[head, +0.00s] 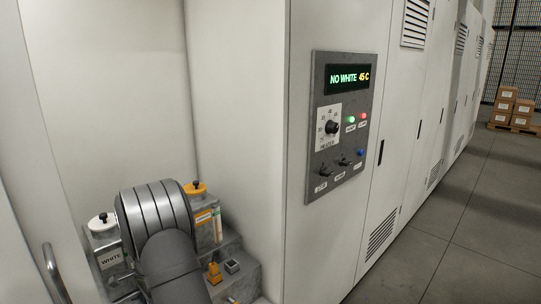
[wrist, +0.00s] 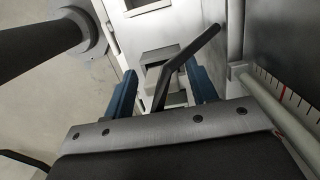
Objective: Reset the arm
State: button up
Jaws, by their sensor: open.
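My gripper (wrist: 161,72) shows in the wrist view with its two blue fingers spread apart. A dark bent lever (wrist: 178,68) rises between the fingers and leans to the upper right. I cannot tell whether a finger touches it. Behind it is a small grey metal block (wrist: 161,55) on the machine. In the head view my arm (head: 158,215) reaches into the alcove at the lower left, and my gripper is hidden there.
A container labelled WHITE (head: 110,258) and an orange-capped container (head: 205,215) flank my arm closely. The control panel (head: 318,185) reads "NO WHITE 45C", with green and red lights lit. Open floor (head: 460,220) lies right, with boxes on a pallet (head: 514,126) beyond.

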notch_tip(320, 180, up, 12)
jog(key=w+r, duration=0.1)
jog(key=f, duration=0.8)
jog(key=s+f, duration=0.1)
jog(key=f, duration=0.4)
notch_tip(320, 180, up, 5)
jog(key=shift+w+f, duration=0.1)
jog(key=shift+w, duration=0.05)
jog(key=w+d+r, duration=0.1)
jog(key=d+r, duration=0.6)
jog(key=d, duration=0.5)
jog(key=s+a+f, duration=0.2)
jog(key=a+f, duration=0.1)
jog(key=a, duration=0.3)
jog(key=s+a+f, duration=0.2)
jog(key=a+f, duration=0.2)
jog(key=a, duration=0.1)
jog(key=s+a+f, duration=0.2)
jog(key=a+f, duration=0.1)
jog(key=a, duration=0.3)
jog(key=shift+s+a+f, duration=0.15)
jog(key=shift+s+a, duration=0.15)
jog(key=shift+a, duration=0.05)
jog(key=shift+f, duration=0.7)
